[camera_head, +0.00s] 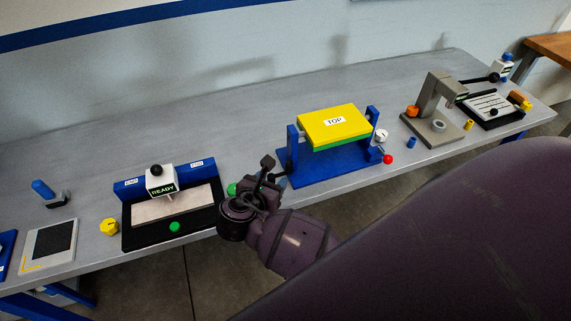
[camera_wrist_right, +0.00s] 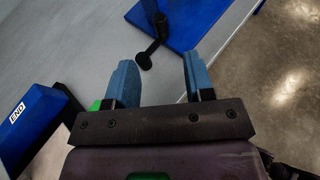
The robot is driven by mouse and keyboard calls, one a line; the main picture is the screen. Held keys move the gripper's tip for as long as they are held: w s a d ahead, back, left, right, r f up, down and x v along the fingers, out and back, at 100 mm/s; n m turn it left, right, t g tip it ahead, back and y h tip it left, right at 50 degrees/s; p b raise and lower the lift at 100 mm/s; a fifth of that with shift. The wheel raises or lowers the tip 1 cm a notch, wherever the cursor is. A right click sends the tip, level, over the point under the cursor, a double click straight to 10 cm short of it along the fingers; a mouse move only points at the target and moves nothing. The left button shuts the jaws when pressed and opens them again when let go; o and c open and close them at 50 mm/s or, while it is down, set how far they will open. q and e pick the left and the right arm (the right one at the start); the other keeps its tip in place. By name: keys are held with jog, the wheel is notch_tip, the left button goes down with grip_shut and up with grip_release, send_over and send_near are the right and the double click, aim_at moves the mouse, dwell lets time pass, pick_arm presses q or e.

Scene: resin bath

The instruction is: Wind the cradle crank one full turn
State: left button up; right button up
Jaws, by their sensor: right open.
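The cradle (camera_head: 331,167) is a blue stand that holds a block with a yellow top marked TOP and a green lower layer (camera_head: 334,125). A black crank (camera_wrist_right: 155,37) with a dark knob shows at the cradle's side in the right wrist view, hanging over the grey table. My right gripper (camera_head: 270,177) is at the cradle's left side in the head view. In the right wrist view its two blue fingers (camera_wrist_right: 155,82) are apart, with nothing between them. The crank knob lies beyond the fingertips, apart from them. My left gripper is not in view.
A black tray with a READY-marked block (camera_head: 161,180) and a blue END bar stands to the left. A red knob (camera_head: 388,159) and a white dial are at the cradle's right. A grey stand (camera_head: 438,110) is farther right. Bare table (camera_head: 240,130) lies behind.

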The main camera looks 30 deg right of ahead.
aim_at(288, 165)
jog(key=x, duration=1)
jog(key=shift+c, duration=0.3)
grip_shut()
jog(key=m+g, duration=0.2)
jog(key=s+a+m+g+h, duration=0.1)
jog(key=g, duration=0.1)
jog(key=m+g, duration=0.2)
jog(key=shift+s+a+m+h, duration=0.2)
jog(key=shift+a+m+h, duration=0.1)
jog(key=shift+h, duration=0.1)
jog(key=m+g, duration=0.1)
jog(key=g, duration=0.1)
jog(key=a+m+g, duration=0.1)
jog(key=m+g, duration=0.1)
jog(key=s+m+g+y, duration=0.1)
jog(key=m+g, duration=0.1)
jog(key=shift+a, duration=0.4)
jog(key=shift+m+g, duration=0.3)
jog(key=shift+m, duration=0.1)
